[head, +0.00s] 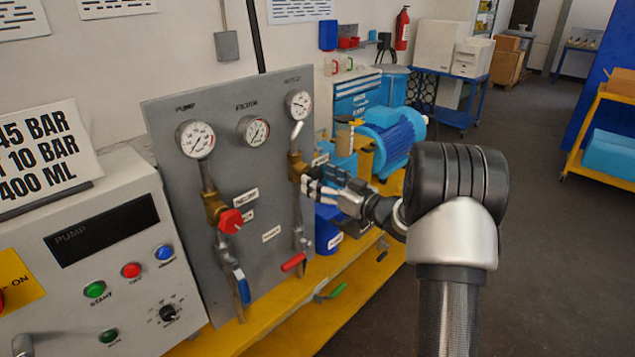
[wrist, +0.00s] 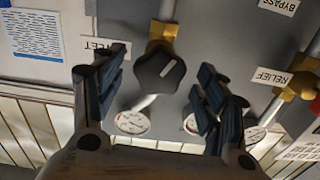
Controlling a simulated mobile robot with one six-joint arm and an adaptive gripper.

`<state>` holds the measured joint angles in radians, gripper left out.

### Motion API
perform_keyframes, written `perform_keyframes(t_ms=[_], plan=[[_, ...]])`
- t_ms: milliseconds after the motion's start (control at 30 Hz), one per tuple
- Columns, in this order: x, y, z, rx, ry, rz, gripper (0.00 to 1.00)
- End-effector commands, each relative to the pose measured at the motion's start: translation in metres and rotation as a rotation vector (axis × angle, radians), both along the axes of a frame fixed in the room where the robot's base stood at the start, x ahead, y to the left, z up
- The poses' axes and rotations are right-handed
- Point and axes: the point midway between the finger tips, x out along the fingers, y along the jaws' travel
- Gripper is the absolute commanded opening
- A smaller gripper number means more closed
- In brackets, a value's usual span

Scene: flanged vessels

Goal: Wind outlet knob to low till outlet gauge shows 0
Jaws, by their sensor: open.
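My gripper (wrist: 162,64) is open, with one finger on each side of the knob and visible gaps between. In the head view my gripper (head: 322,192) is at the right-hand brass valve (head: 295,166) and hides the knob. The outlet gauge (head: 299,103) is at the panel's upper right; its reading is too small to tell. It appears to be the lower-left gauge (wrist: 132,122) in the wrist view.
The grey panel (head: 262,190) also carries the pump gauge (head: 195,139), filter gauge (head: 253,130) and red relief knob (head: 230,221). A red-handled lever (head: 293,262) is below my gripper. A blue motor (head: 395,135) stands behind.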

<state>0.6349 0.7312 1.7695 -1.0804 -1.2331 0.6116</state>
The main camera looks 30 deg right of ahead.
Motion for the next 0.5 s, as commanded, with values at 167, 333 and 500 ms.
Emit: perform_keyframes(t_ms=[167,333,500], plan=[[0.0128,0.0051,-0.0002,-0.001,0.0,0.001,0.67],[0.0148,0.0053,0.0005,0.0,0.0,0.0,0.67],[0.0144,0.0053,0.0004,0.0,0.0,0.0,0.64]])
